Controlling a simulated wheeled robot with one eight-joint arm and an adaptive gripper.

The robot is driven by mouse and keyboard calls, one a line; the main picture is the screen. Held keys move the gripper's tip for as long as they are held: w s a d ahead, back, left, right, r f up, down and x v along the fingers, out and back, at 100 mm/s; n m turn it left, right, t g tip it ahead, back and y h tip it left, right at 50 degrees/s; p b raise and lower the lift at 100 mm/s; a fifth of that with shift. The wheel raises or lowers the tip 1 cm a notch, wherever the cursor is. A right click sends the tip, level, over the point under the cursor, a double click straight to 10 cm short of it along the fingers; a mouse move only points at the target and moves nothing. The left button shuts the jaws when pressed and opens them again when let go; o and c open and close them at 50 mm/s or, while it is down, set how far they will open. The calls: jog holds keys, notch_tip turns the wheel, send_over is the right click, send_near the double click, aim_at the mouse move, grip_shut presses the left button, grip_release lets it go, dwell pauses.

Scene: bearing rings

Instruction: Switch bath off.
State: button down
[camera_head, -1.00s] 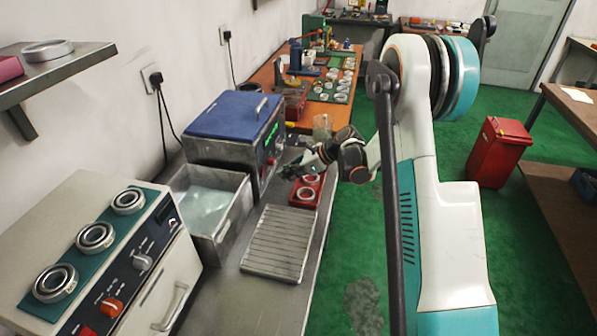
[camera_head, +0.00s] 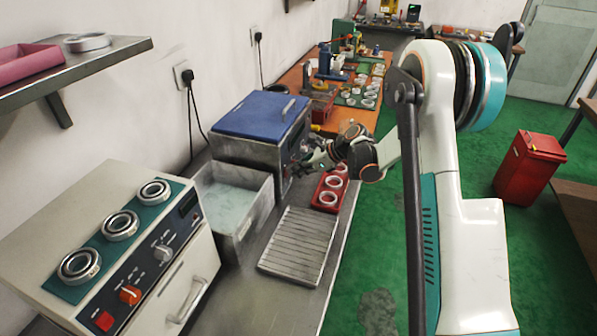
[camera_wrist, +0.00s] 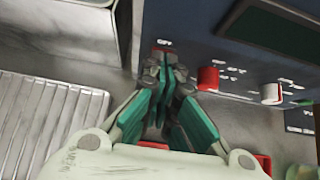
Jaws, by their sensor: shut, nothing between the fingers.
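The bath (camera_head: 262,128) is a grey metal box with a blue lid, standing against the wall; its control panel faces right. In the wrist view its dark blue panel (camera_wrist: 205,35) carries an OFF label, a red knob (camera_wrist: 208,78) and a red-and-white knob (camera_wrist: 271,93). My gripper (camera_head: 307,160) is at this panel. In the wrist view my gripper (camera_wrist: 166,68) is shut and empty, fingertips just below the OFF label. A bit of red shows there behind the tips; the control itself is mostly hidden, and I cannot tell if they touch it.
An open tank of liquid (camera_head: 263,207) and a ribbed drain tray (camera_head: 300,246) stand in front of the bath. A red tray (camera_head: 323,205) with rings lies below my gripper. A cream heater unit (camera_head: 60,225) with rings is at the near left.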

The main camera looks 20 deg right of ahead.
jog(key=shift+r, duration=0.1)
jog(key=shift+r+p, duration=0.4)
jog(key=shift+r, duration=0.3)
jog(key=shift+d, duration=0.1)
jog(key=p+v, duration=0.3)
jog(key=v, duration=1)
